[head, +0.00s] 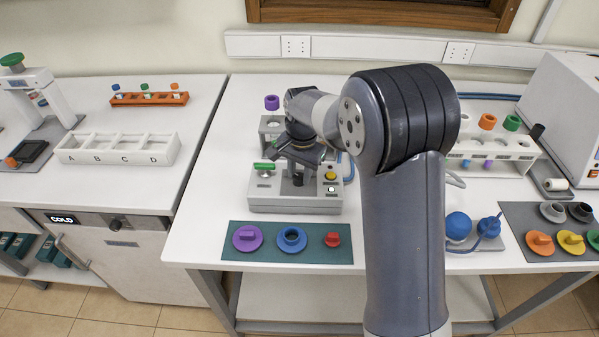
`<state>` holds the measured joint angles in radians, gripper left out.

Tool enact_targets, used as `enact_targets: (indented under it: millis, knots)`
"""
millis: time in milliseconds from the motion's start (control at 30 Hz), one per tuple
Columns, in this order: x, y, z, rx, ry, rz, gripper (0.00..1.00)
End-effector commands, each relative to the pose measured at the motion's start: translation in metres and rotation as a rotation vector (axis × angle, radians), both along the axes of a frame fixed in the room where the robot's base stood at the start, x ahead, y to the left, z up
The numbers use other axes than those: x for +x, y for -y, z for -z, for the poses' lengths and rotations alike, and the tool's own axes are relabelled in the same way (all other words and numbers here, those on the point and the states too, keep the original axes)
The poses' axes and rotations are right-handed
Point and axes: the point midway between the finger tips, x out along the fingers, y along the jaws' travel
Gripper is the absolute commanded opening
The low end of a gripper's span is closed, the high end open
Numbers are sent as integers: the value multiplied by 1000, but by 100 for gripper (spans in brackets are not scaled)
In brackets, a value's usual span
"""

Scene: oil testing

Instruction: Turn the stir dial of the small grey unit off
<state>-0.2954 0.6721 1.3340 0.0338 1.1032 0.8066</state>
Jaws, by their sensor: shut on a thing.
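The small grey unit (295,208) stands on the white table left of my arm. Its top carries a green handle (264,169) at the left, and a yellow button (330,175) and a white button (331,189) at the right. My gripper (298,180) points down over the middle of the unit, its dark fingers reaching the top face. It is shut on what looks like the stir dial there; the dial itself is mostly hidden by the fingers, so its setting cannot be read.
A teal mat (268,256) with purple, blue and red parts lies in front of the unit. Behind it stands a grey rack (270,124), partly covered by my arm. A white rack (505,150) and a grey mat (520,226) with several caps are at the right.

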Motion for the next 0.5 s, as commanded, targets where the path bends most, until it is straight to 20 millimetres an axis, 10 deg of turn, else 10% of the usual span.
enact_targets:
  millis: [500]
  knots:
    - [1,0,-1,1,2,-176,7]
